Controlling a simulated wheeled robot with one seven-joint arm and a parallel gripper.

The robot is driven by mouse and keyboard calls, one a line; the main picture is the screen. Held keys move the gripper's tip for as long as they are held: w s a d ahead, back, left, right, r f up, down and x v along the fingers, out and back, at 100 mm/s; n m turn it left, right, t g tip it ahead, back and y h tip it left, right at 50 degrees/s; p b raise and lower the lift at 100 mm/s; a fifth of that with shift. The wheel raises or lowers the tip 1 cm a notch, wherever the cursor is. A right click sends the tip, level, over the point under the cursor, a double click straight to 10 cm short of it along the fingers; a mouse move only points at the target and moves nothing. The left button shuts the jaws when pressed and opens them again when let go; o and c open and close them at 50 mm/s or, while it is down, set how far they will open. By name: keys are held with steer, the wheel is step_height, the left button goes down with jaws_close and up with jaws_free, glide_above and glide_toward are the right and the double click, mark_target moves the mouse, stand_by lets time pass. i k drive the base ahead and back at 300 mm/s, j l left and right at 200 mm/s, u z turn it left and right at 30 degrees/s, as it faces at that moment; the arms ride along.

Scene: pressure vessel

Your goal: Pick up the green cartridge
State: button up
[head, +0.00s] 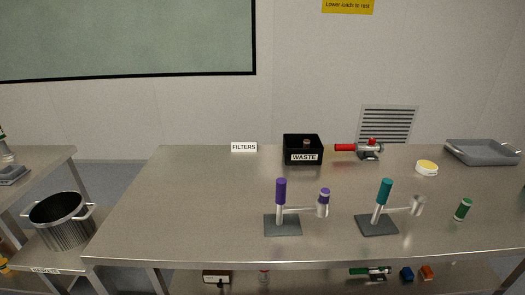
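The green cartridge (463,209), with pale bands, stands slightly tilted in the picture near the front right of the metal table (200,205). It is to the right of a grey stand with a teal-topped post (385,193) and a pale side arm. Nothing touches the cartridge. My gripper is not in view.
A purple-topped stand (281,192) is left of the teal one. Behind are the black WASTE box (303,157), a red-handled valve (369,149), a yellow-topped round tub (427,168) and a grey tray (483,152). The table's left half is clear. A pot (65,230) sits lower left.

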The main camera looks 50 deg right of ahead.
mark_target(465, 205)
steer(key=k+l+z, duration=0.1)
steer(key=z, duration=2.05)
